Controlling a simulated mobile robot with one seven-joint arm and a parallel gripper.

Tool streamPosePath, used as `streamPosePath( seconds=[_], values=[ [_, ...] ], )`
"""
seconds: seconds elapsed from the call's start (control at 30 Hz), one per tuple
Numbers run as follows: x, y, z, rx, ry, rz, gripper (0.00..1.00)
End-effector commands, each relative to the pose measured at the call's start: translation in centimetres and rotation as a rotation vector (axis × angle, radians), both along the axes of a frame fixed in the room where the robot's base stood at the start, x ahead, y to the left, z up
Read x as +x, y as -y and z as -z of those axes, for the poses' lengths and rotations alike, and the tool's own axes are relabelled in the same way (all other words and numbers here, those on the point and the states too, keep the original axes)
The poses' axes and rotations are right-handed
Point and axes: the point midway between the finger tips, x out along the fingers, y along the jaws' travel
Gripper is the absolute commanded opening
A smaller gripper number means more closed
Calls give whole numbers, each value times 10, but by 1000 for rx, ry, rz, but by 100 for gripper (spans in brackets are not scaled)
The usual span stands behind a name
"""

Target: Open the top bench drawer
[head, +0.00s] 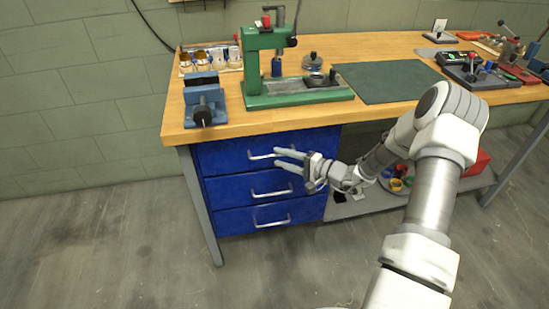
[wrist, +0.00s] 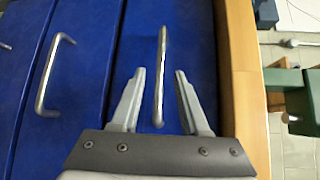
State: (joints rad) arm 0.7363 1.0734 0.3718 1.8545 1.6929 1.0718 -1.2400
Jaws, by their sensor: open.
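The top bench drawer (head: 225,154) is blue and shut, the highest of 3 drawers under the left of the bench. Its silver bar handle (head: 262,156) also shows in the wrist view (wrist: 160,85). My gripper (head: 283,159) is open in front of the handle's right end. In the wrist view my gripper (wrist: 160,82) has one finger on each side of the handle, with gaps on both sides. I cannot tell whether the fingertips touch the drawer front.
The middle drawer (head: 225,188) and bottom drawer (head: 235,221) are shut below, with similar handles. The wooden bench top (head: 310,118) overhangs above. It carries a blue vise (head: 204,105) and a green press (head: 265,100). The floor (head: 130,255) in front is clear.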

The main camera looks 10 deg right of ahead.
Motion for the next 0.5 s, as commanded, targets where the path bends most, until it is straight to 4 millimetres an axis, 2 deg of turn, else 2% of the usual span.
streamPosePath(
  seconds=[0.2, 0.5],
  values=[
    [18, -18, 4, -1, 0, -1, 45],
    [21, -22, 4, 0, -1, 0, 45]
  ],
)
